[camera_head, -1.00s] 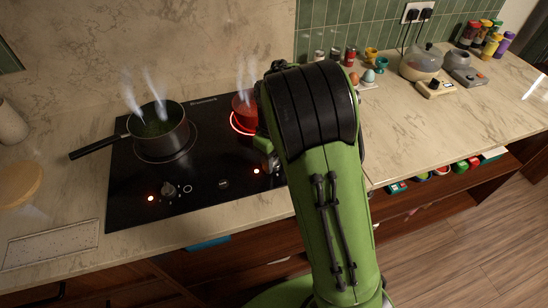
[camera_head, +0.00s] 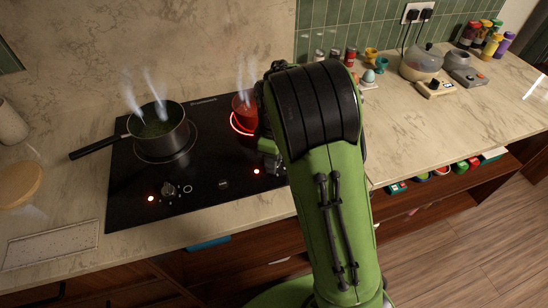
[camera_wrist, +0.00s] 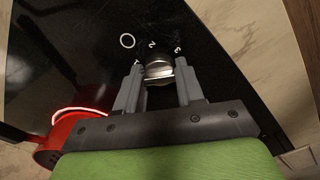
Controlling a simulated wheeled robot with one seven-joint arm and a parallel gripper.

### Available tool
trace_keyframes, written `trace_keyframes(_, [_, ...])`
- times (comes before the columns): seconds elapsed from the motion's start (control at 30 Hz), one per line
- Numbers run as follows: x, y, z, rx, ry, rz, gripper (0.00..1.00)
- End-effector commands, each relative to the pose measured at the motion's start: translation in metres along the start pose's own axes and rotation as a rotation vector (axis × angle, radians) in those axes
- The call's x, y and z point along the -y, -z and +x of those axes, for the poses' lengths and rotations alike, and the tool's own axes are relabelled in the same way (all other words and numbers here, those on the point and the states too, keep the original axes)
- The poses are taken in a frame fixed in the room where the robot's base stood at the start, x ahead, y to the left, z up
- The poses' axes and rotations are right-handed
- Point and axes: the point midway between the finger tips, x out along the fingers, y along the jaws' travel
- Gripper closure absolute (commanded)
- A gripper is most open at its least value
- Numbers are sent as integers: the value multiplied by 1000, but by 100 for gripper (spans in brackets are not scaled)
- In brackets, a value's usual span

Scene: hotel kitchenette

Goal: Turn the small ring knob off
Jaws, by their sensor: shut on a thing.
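The small ring knob (camera_wrist: 158,70) is a short silver and dark knob on the black cooktop, with a white ring mark and numerals around it. In the wrist view my gripper (camera_wrist: 158,82) has one finger on each side of the knob and is shut on it. I cannot tell which mark the knob points to. In the head view my arm hides the knob and fingertips. The small ring (camera_head: 236,124) glows red under a steaming red pot (camera_head: 244,108), which also shows in the wrist view (camera_wrist: 62,137). A red light (camera_head: 256,171) is lit near my gripper.
A steaming saucepan (camera_head: 157,128) stands on the left of the cooktop (camera_head: 125,200), its black handle (camera_head: 98,147) pointing left. Another knob (camera_head: 169,190) sits at the front left beside a lit red light (camera_head: 151,198). Small cups and jars stand at the back right.

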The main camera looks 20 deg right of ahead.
Motion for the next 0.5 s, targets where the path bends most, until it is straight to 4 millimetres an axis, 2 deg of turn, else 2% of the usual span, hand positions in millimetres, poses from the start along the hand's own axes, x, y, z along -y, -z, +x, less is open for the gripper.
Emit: trace_keyframes(0.5, [0,0,0,-1,-2,-452,93])
